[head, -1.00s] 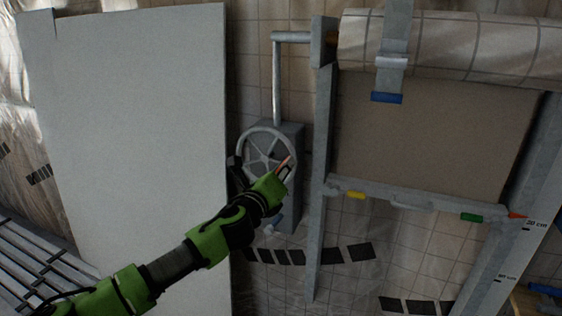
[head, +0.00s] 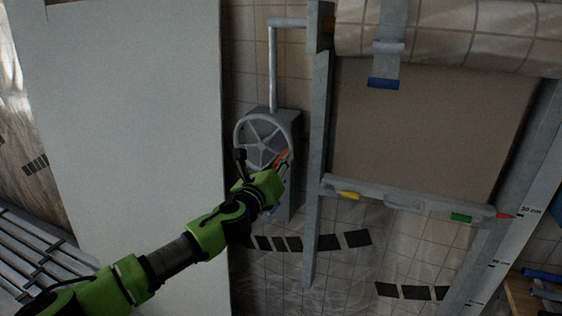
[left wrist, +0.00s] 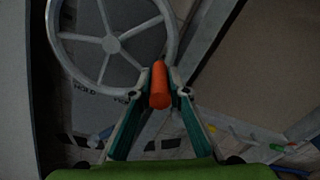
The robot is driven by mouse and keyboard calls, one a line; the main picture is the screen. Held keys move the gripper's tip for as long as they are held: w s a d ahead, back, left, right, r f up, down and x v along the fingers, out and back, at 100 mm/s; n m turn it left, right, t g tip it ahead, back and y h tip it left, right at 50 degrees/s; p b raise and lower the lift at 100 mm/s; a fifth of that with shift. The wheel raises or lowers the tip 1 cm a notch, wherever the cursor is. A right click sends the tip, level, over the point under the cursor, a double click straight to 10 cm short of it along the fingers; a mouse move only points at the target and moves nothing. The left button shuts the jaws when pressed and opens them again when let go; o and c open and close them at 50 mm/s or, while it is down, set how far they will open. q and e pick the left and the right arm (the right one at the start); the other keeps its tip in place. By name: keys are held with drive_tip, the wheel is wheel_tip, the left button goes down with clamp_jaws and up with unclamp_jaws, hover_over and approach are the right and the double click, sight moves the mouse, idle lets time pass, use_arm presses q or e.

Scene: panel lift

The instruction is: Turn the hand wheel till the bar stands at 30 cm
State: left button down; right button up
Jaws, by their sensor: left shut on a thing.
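The grey spoked hand wheel (head: 264,141) is mounted on a grey box beside the frame. My left gripper (head: 281,162) is shut on its orange handle, at the lower right of the rim. In the left wrist view the orange handle (left wrist: 159,86) sits between the two fingers, and the wheel (left wrist: 112,45) is behind it. The grey bar (head: 408,199) hangs under the brown panel (head: 430,130) and carries a yellow and a green piece. Its red pointer (head: 503,215) stands about level with the top visible mark on the scale (head: 510,233), which seems to read 30 cm. My right gripper is out of view.
A large pale board (head: 130,150) stands left of the wheel, behind my left arm. A grey upright post (head: 317,150) stands just right of the wheel. A blue-ended strap (head: 383,83) hangs before the brown panel. Slatted metal (head: 35,250) lies at lower left.

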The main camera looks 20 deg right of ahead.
use_arm(q)
drive_tip(key=c, duration=1.9)
unclamp_jaws()
drive_tip(key=shift+f, duration=0.1)
drive_tip(key=v, duration=1.2)
